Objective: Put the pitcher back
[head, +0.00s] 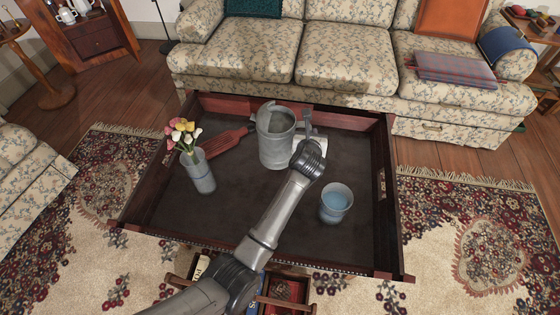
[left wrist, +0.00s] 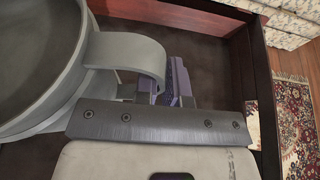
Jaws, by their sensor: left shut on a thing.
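The grey metal pitcher (head: 277,140) stands upright over the dark coffee table's middle, towards its back edge; I cannot tell whether its base touches the top. My left gripper (head: 308,126) is at the pitcher's right side. In the left wrist view the pitcher's curved handle (left wrist: 128,48) reaches to the gripper's fingers (left wrist: 168,85), which are shut on it. The left wrist view also shows the pitcher's open rim and dark inside. My right gripper is not in view.
The coffee table (head: 236,215) has raised wooden sides. On it are a vase of tulips (head: 200,174) at left, a dark red bottle-shaped board (head: 226,142) behind, and a blue-grey cup (head: 336,203) at right. A floral sofa (head: 345,58) stands behind; the table's front left is clear.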

